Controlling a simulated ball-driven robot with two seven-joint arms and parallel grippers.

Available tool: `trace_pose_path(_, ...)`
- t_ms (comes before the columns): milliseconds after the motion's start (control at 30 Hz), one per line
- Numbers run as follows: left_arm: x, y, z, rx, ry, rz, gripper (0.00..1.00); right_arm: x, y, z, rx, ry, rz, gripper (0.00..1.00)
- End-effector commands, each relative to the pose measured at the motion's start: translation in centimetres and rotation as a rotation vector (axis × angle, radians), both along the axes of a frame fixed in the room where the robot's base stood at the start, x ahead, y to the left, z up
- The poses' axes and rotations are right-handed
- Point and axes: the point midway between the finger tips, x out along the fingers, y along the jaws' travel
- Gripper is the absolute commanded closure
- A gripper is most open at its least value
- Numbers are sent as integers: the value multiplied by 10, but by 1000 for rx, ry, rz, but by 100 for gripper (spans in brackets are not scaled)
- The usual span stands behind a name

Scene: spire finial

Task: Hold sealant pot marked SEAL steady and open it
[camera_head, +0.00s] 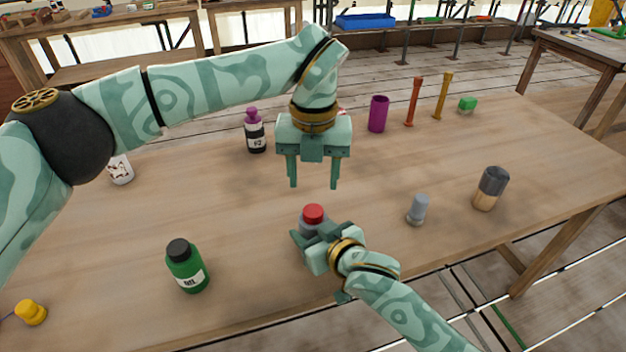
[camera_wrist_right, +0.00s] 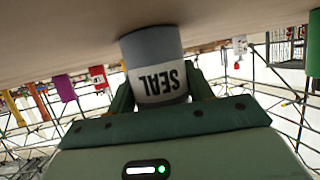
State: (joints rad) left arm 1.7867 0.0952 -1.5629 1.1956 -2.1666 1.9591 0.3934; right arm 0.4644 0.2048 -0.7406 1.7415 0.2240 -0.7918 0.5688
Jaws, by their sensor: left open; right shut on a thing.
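The sealant pot (camera_head: 306,226) is grey with a red lid (camera_head: 313,213) and stands upright on the table. In the right wrist view its grey body (camera_wrist_right: 150,46) carries a white label reading SEAL, upside down in that picture; its lid is out of sight there. My right gripper (camera_head: 318,236) is shut around the pot's body from the front, with one finger on each side. My left gripper (camera_head: 313,187) is open and empty above the red lid, fingers pointing down and apart from it.
A green bottle (camera_head: 187,270) stands left of the pot. A black-and-white bottle with a purple top (camera_head: 255,135) stands behind left. A small grey container (camera_head: 418,209) and a grey-and-tan cylinder (camera_head: 490,188) stand right. A purple cup (camera_head: 378,115) stands farther back. The table around the pot is clear.

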Motion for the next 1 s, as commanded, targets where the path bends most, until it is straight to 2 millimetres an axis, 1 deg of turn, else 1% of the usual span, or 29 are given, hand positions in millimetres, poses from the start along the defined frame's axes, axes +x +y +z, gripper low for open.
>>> trace_pose_path(33,0,0,1,1,-2,-147,48,0,0,0,0,0,0,100)
trace_pose_path(100,0,0,1,0,-1,-376,48,0,0,0,0,0,0,100)
trace_pose_path(167,0,0,0,1,0,-571,48,0,0,0,0,0,0,100)
trace_pose_path(200,0,0,0,0,0,-701,48,0,0,0,0,0,0,100)
trace_pose_path(267,0,0,0,1,1,-896,48,0,0,0,0,0,0,100)
trace_pose_path(400,0,-1,1,0,2,-1351,48,0,0,0,0,0,0,100)
trace_pose_path(467,0,0,0,0,3,-1545,48,0,0,0,0,0,0,100)
trace_pose_path(500,0,0,0,0,3,-1675,48,0,0,0,0,0,0,100)
trace_pose_path(567,0,0,1,0,3,-1866,48,0,0,0,0,0,0,100)
trace_pose_path(600,0,0,1,1,3,-1988,48,0,0,0,0,0,0,100)
trace_pose_path(700,0,0,1,-1,4,-2264,48,0,0,0,0,0,-1,100)
trace_pose_path(833,0,0,0,-2,4,-2537,48,0,0,0,0,0,0,100)
trace_pose_path(900,1,0,1,-2,4,-2637,48,0,0,0,0,0,0,100)
trace_pose_path(1000,1,1,0,-3,4,-2725,48,0,0,0,0,0,0,100)
